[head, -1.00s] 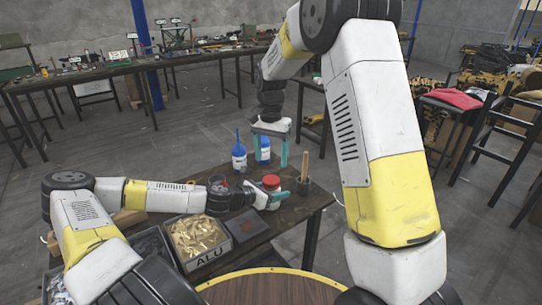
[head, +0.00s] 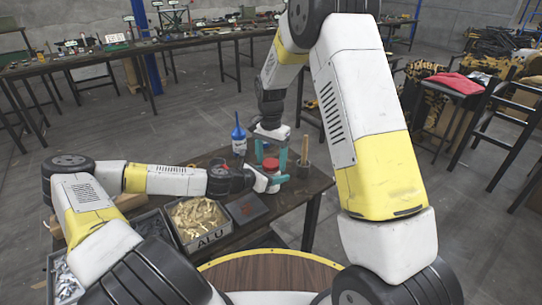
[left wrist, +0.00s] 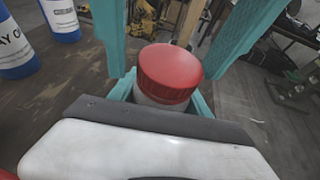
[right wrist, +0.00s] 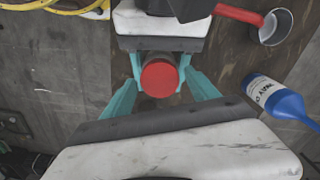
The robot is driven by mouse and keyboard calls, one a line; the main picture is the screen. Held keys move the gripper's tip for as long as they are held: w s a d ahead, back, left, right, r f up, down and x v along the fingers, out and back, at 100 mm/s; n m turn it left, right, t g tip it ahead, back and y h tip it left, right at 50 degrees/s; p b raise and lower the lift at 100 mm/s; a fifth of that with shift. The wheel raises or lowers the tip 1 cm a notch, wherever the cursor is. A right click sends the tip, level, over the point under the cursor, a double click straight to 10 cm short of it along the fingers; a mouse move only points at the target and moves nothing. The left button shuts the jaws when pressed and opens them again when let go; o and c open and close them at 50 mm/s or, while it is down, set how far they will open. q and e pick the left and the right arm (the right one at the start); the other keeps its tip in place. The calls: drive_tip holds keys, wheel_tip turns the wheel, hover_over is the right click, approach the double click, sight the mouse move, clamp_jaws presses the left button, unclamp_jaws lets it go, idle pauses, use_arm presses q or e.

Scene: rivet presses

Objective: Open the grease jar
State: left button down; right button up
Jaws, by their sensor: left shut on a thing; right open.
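The grease jar (left wrist: 162,96) has a pale body and a ribbed red lid (left wrist: 170,70). The lid also shows in the head view (head: 271,164) and the right wrist view (right wrist: 159,78), and sits on the jar. My left gripper (head: 268,180) comes in from the left and is shut on the jar body below the lid. My right gripper (right wrist: 160,84) points down from above and is open. Its teal fingers stand on either side of the lid, apart from it. The jar stands upright; its base is hidden.
A blue bottle (head: 238,140) stands behind the jar; a second blue bottle (left wrist: 62,18) shows in the left wrist view. A bin labelled ALU (head: 210,238) and a dark plate (head: 249,208) lie nearer.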

drive_tip(key=c, duration=1.5)
drive_tip(key=n, duration=1.3)
drive_tip(key=shift+r, duration=0.2)
drive_tip(key=shift+r, duration=0.95)
drive_tip(key=shift+r, duration=0.1)
